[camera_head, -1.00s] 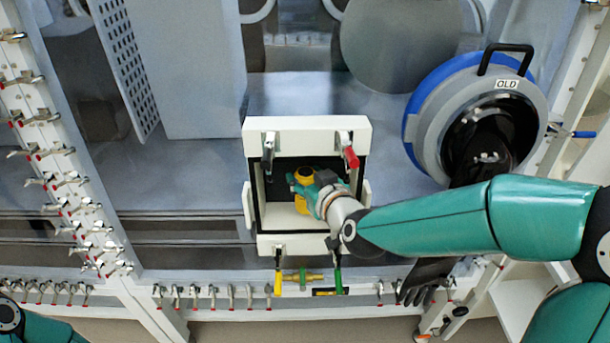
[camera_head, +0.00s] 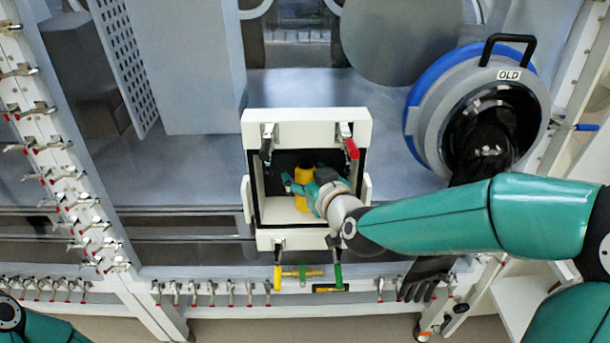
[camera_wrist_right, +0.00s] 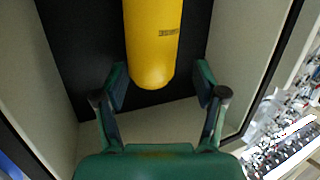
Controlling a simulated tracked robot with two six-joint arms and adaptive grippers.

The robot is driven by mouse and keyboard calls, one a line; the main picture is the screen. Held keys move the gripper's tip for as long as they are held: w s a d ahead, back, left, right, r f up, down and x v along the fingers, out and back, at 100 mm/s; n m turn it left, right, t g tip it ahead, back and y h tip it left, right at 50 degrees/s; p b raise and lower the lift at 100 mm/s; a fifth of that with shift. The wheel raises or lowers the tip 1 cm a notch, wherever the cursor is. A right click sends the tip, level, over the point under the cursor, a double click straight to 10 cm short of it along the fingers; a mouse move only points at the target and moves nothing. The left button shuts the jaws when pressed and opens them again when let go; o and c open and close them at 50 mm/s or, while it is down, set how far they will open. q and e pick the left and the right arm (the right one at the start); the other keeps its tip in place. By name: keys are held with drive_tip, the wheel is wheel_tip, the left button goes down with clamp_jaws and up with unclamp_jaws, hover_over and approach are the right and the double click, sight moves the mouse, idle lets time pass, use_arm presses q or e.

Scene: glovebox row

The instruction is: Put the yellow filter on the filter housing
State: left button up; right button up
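The yellow filter (camera_head: 302,203) is inside the open white box-shaped filter housing (camera_head: 308,128), partly hidden by my right gripper. In the right wrist view the filter (camera_wrist_right: 153,40) is a yellow cylinder with a rounded end and a small dark label. My right gripper (camera_head: 303,184) reaches into the housing from the right. In the right wrist view its fingers (camera_wrist_right: 161,84) are spread on either side of the filter's rounded end, with a gap on both sides. The filter's far end and its seat are hidden. My left gripper is out of view.
Clamps with black (camera_head: 266,149), red (camera_head: 350,147), yellow (camera_head: 277,277) and green (camera_head: 338,270) handles surround the housing opening. A round port marked OLD (camera_head: 509,74) with a black glove is at right. Rows of small clamps (camera_head: 60,175) line the left frame.

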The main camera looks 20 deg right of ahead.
drive_tip(key=shift+r, duration=0.15)
drive_tip(key=shift+r+p, duration=0.25)
drive_tip(key=shift+p, duration=0.15)
drive_tip(key=shift+r+p, duration=0.4)
drive_tip(key=shift+p, duration=0.05)
drive_tip(key=v, duration=1.2)
drive_tip(key=shift+b, duration=0.45)
drive_tip(key=shift+f, duration=0.1)
